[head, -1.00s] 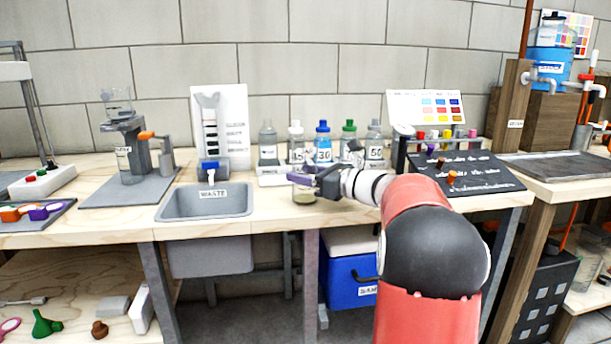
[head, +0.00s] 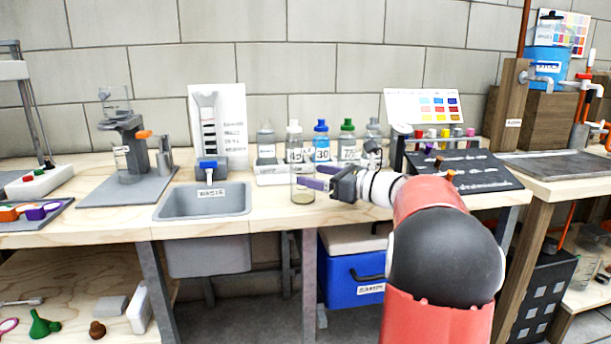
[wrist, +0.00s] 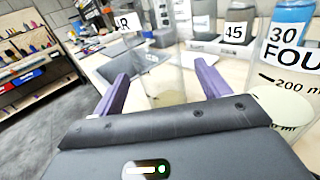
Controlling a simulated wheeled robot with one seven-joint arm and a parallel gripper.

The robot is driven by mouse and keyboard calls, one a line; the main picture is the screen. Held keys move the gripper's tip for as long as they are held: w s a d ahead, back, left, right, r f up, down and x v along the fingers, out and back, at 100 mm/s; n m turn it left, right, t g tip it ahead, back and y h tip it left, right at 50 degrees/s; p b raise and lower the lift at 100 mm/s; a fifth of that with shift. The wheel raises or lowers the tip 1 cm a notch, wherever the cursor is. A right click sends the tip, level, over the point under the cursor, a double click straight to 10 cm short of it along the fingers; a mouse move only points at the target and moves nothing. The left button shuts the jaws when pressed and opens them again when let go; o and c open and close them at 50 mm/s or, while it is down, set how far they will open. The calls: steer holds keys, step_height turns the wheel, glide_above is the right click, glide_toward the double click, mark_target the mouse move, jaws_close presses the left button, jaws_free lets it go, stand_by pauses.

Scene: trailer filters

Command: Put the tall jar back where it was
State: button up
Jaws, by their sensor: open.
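A clear tall jar (head: 303,192) with a little yellowish liquid stands upright on the bench front, right of the sink. My gripper (head: 314,177) is open just right of it, its purple fingertips close to the jar's side. In the wrist view a clear jar (wrist: 166,88) shows ahead, between and beyond the spread fingers (wrist: 163,72). I cannot tell whether a finger touches it.
A grey waste sink (head: 205,203) is left of the jar. Several capped bottles (head: 321,148) stand behind it. A dark sloped board (head: 470,172) lies to the right. In the wrist view, a graduated clear vessel (wrist: 283,98) is close on the right.

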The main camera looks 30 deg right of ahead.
steer(key=v, duration=0.8)
steer(key=s+a+f+n+g+h, duration=0.1)
steer(key=s+a+f+n+g, duration=0.2)
steer(key=a, duration=0.4)
steer(key=s+a+f+n+g, duration=0.2)
steer(key=s+a+n, duration=0.15)
steer(key=a, duration=0.35)
steer(key=s+a+f+n+g+h, duration=0.1)
steer(key=s+a+f+n+g, duration=0.15)
steer(key=a+n, duration=0.35)
steer(key=s+a+f+n+g+h, duration=0.1)
steer(key=s+f+n+h, duration=0.3)
steer(key=s+n, duration=0.4)
steer(key=s+a+f+n+g+h, duration=0.1)
steer(key=s+a+f+n+h, duration=0.2)
steer(key=s+f+n, duration=0.3)
steer(key=s+a+n, duration=0.1)
steer(key=s+n, duration=0.1)
steer(key=n, duration=0.1)
steer(key=shift+s+h, duration=0.2)
steer(key=shift+h, duration=0.2)
